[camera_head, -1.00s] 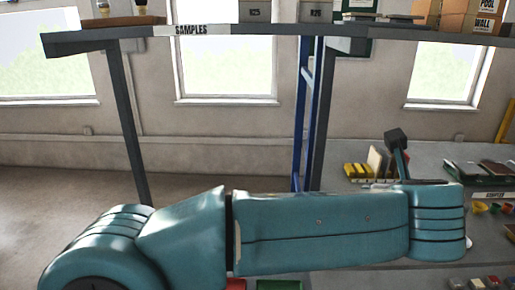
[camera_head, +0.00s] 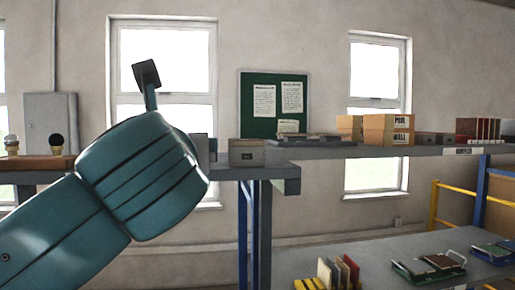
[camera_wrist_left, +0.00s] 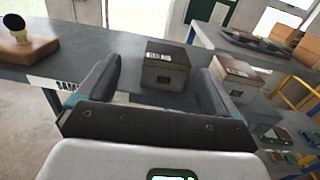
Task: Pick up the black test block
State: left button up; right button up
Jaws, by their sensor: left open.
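My left gripper (camera_wrist_left: 160,82) is open. Its two dark fingers show on either side of the block in the picture, with no visible contact. A second, browner block (camera_wrist_left: 234,78) stands to the right, beyond the right finger. In the head view a grey block (camera_head: 246,153) stands beside my left arm, and another (camera_head: 200,150) is partly hidden behind the arm. My right gripper is not in view.
Cardboard boxes (camera_head: 388,130) and flat tiles (camera_head: 310,137) are to the right. A lower table (camera_head: 385,250) holds coloured tiles and green trays (camera_head: 430,266).

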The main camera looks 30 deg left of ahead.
pick_arm(q)
jog(key=shift+w+a+r, duration=0.1)
jog(key=shift+w+a, duration=0.05)
jog(key=shift+w, duration=0.45)
jog(key=shift+w+a, duration=0.1)
jog(key=shift+w, duration=0.5)
jog(key=shift+w+a+r+p, duration=0.1)
jog(key=shift+w+a+p, duration=0.3)
jog(key=shift+a, duration=0.25)
jog(key=shift+w+a+r+p, duration=0.1)
jog(key=shift+w+a+p, duration=0.2)
jog(key=shift+a, duration=0.3)
jog(key=shift+w+a+f, duration=0.15)
jog(key=shift+w+a, duration=0.15)
jog(key=shift+w, duration=0.25)
jog(key=shift+w+a+f, duration=0.1)
jog(key=shift+w+a, duration=0.2)
jog(key=shift+w, duration=0.2)
jog(key=shift+w+d, duration=0.1)
jog(key=shift+w, duration=0.1)
jog(key=shift+s, duration=0.45)
jog(key=c, duration=1)
jog(key=shift+w, duration=0.3)
jog(key=c, duration=0.3)
jog(key=shift+c, duration=0.2)
jog(key=shift+r, duration=0.1)
